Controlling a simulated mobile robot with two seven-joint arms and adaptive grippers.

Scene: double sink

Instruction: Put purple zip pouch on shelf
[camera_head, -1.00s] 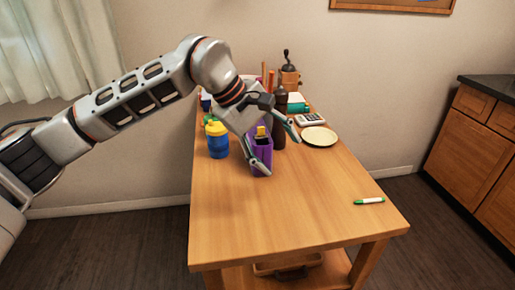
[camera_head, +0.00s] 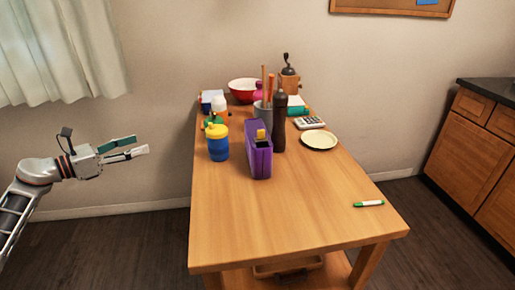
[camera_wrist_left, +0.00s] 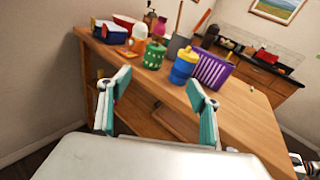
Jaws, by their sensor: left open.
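A purple item (camera_head: 259,158) stands upright on the wooden table, left of the middle, with something yellow and dark at its open top. It also shows in the left wrist view (camera_wrist_left: 213,70), with ridged sides; I see no zip on it. My left gripper (camera_head: 141,144) is open and empty, off the table's left side and well apart from the purple item. In the left wrist view its two fingers (camera_wrist_left: 158,88) are spread towards the table's side. A low shelf (camera_head: 332,268) under the table shows partly, with a tray-like thing on it.
A blue cup with yellow lid (camera_head: 218,146) stands just left of the purple item, and a dark bottle (camera_head: 279,122) just behind it. A plate (camera_head: 320,140), calculator (camera_head: 310,122) and red bowl (camera_head: 243,88) lie farther back. The front tabletop is clear except a green-white marker (camera_head: 368,203).

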